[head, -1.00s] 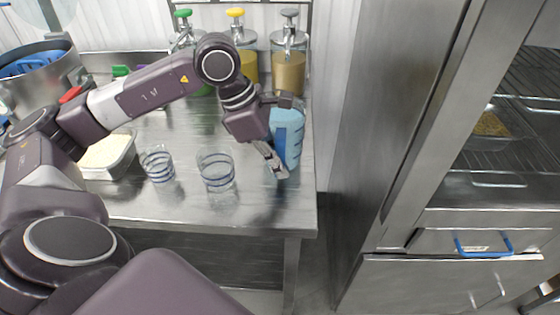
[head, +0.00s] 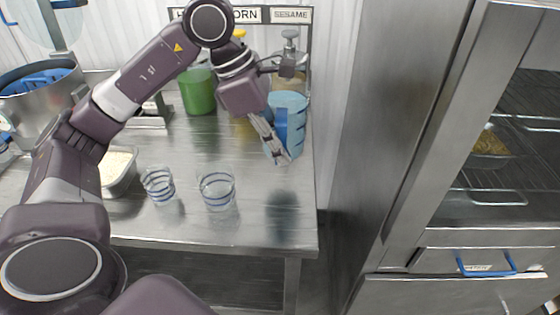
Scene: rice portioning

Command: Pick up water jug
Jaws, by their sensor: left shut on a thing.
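The water jug (head: 294,104) is light blue with a darker blue handle part. It is at the right end of the steel table in the head view. My left gripper (head: 281,156) reaches down at the jug's near left side and is shut on it. The gripper and wrist cover part of the jug. The jug looks upright, and I cannot tell clearly whether its base touches the table. My right gripper is not in view.
Two clear glasses with blue bands, one on the left (head: 158,186) and one on the right (head: 217,190), stand on the table (head: 180,222). A white-filled container (head: 119,168) is left of them. A green dispenser (head: 198,92) stands behind. A steel cabinet (head: 400,120) is to the right.

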